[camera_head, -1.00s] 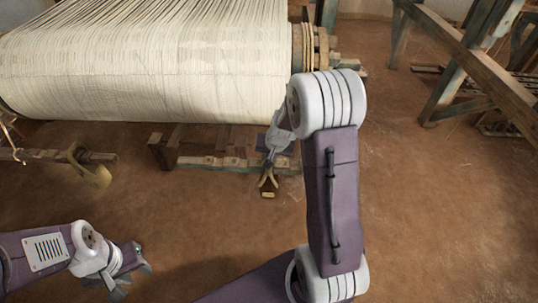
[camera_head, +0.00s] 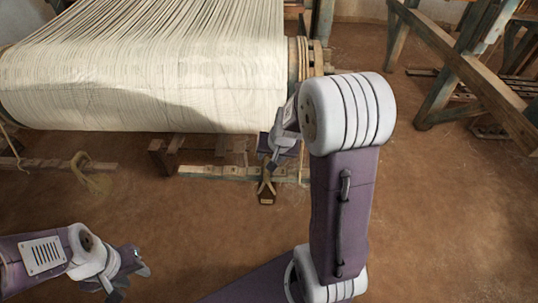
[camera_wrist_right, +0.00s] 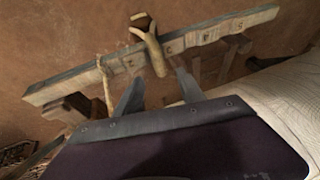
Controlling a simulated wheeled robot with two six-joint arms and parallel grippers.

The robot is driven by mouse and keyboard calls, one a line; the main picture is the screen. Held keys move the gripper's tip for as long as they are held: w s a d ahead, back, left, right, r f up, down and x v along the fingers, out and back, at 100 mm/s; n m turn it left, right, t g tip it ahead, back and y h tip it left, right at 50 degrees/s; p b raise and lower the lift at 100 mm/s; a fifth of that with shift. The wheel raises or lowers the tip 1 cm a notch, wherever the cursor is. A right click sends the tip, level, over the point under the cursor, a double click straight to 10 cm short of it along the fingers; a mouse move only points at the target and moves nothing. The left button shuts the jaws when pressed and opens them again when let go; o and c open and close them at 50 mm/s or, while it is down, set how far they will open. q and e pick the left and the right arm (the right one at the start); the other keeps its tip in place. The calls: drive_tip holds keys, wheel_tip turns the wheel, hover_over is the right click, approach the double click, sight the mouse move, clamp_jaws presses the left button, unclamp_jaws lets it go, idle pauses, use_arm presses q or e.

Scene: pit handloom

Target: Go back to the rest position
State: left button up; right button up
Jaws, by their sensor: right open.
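My right gripper (camera_head: 272,158) is below the right end of the cream cloth roll. In the right wrist view its two fingers (camera_wrist_right: 158,90) are apart with nothing between them. A pale forked piece (camera_wrist_right: 155,50) hangs at the notched wooden beam (camera_wrist_right: 90,82), a little beyond the fingers and apart from them.
The wide cloth roll (camera_head: 150,85) fills the upper left. Low wooden beams (camera_head: 215,172) lie under it, with a rope loop (camera_head: 92,178) at the left. A wooden frame (camera_head: 470,75) stands at the upper right. The brown floor (camera_head: 450,220) is clear at the lower right.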

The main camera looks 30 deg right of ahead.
drive_tip(key=s+a+n+y, duration=0.1)
drive_tip(key=s+a+n, duration=0.2)
drive_tip(key=a, duration=0.6)
drive_tip(key=s+a+f+n+g, duration=0.1)
drive_tip(key=s+f+n+g, duration=0.1)
drive_tip(key=s, duration=0.4)
drive_tip(key=s+a+f+n+g, duration=0.1)
drive_tip(key=s+n+g, duration=0.1)
drive_tip(key=s, duration=0.5)
wheel_tip(320, 180, up, 20)
drive_tip(key=w+p, duration=0.1)
drive_tip(key=p, duration=1.9)
drive_tip(key=shift+w+d+r, duration=0.15)
drive_tip(key=shift+d+r, duration=0.05)
drive_tip(key=shift+r, duration=0.05)
